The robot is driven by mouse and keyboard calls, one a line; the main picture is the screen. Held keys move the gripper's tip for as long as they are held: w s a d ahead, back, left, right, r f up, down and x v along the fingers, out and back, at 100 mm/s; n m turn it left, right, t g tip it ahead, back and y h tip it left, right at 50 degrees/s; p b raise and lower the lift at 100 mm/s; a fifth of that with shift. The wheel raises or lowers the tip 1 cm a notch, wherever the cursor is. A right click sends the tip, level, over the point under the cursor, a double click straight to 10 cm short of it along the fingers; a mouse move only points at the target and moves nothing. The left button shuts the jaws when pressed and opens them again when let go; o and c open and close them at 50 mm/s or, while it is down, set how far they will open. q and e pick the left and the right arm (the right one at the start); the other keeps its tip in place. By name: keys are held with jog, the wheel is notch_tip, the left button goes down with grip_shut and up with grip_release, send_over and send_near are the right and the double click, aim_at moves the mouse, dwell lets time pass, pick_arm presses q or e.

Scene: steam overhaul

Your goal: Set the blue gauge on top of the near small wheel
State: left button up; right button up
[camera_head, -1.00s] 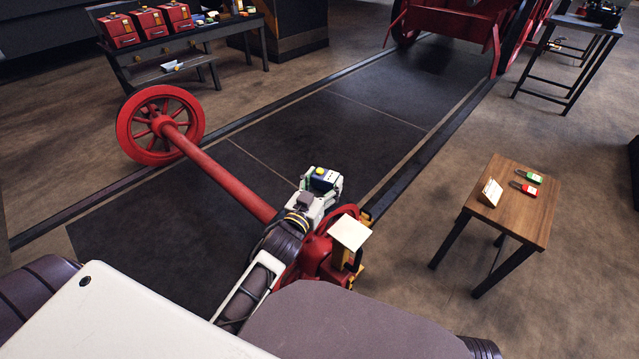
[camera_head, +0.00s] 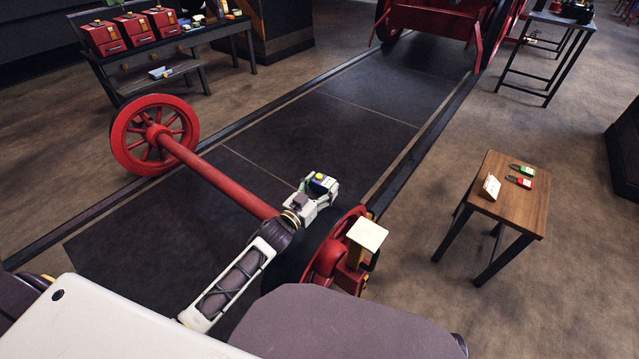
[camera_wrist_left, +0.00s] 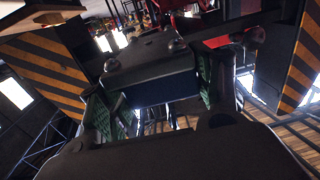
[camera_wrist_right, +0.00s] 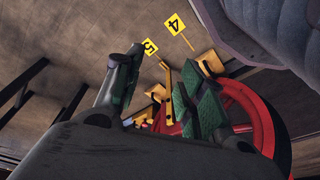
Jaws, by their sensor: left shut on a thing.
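The blue gauge (camera_head: 319,183), a dark blue block with a yellow spot on top, is held in my left gripper (camera_head: 322,190). In the left wrist view the gauge (camera_wrist_left: 160,88) sits between the green finger pads. The near small wheel (camera_head: 345,222) is red and partly hidden behind my arm and body. It stands at the near end of the red axle (camera_head: 225,183); the gripper is up and left of it in the picture. My right gripper (camera_wrist_right: 165,72) has its fingers apart and empty, with the red wheel (camera_wrist_right: 255,110) beyond them. It is not seen in the head view.
A white plate (camera_head: 368,234) stands beside the near wheel. The far wheel (camera_head: 154,135) is at the axle's other end. A wooden table (camera_head: 505,205) with a green and a red item is at right. A bench (camera_head: 205,34) with red boxes is at the back left.

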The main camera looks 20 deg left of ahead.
aim_at(312, 196)
pick_arm(q)
jog(key=shift+w+a+f+m+h+p, duration=0.15)
jog(key=shift+a+f, duration=0.1)
jog(key=shift+f, duration=0.35)
jog(key=shift+w+a+f+m+h+p, duration=0.1)
jog(key=shift+w+a+f+h, duration=0.15)
jog(key=shift+f, duration=0.3)
jog(key=shift+w+a+f+m+h+p, duration=0.15)
jog(key=shift+a+f, duration=0.15)
jog(key=shift+f, duration=0.3)
pick_arm(e)
jog(key=shift+s+d+f, duration=0.1)
jog(key=shift+s+f, duration=0.15)
jog(key=shift+f, duration=0.45)
jog(key=shift+s+d+f, duration=0.15)
jog(key=shift+s+f, duration=0.1)
jog(key=shift+f, duration=0.4)
jog(key=shift+s+d+f, duration=0.1)
jog(key=shift+s+f, duration=0.15)
jog(key=shift+f, duration=0.45)
pick_arm(q)
jog(key=shift+s, duration=0.1)
jog(key=shift+f, duration=0.1)
